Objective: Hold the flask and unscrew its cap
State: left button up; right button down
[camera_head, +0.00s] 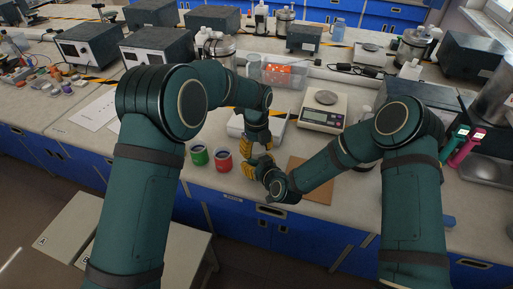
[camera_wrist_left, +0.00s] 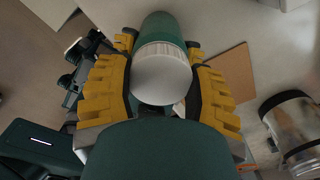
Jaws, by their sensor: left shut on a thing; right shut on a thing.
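The flask has a dark green body (camera_wrist_left: 163,28) and a ribbed white cap (camera_wrist_left: 162,76). In the left wrist view the cap faces the camera, with the body beyond it. My left gripper (camera_head: 258,138) comes down from above; its yellow fingers stand on both sides of the cap in the left wrist view (camera_wrist_left: 160,82), closed on it. My right gripper (camera_head: 247,170) reaches in from the near side, just below the left one, and is shut on the flask body. In the head view the grippers hide nearly all of the flask.
A green cup (camera_head: 199,155) and a red cup (camera_head: 222,160) stand close to the left of the grippers. A brown board (camera_head: 318,192) lies to the right, with a scale (camera_head: 323,112) behind it. A clear bin (camera_head: 282,76) of orange items stands farther back.

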pick_arm(q)
jog(key=n, duration=0.6)
jog(key=o, duration=1.3)
jog(key=shift+r, duration=0.1)
jog(key=shift+r, duration=2.3)
jog(key=shift+r+m, duration=1)
jog(key=shift+r, duration=0.5)
jog(key=shift+f, duration=3.9)
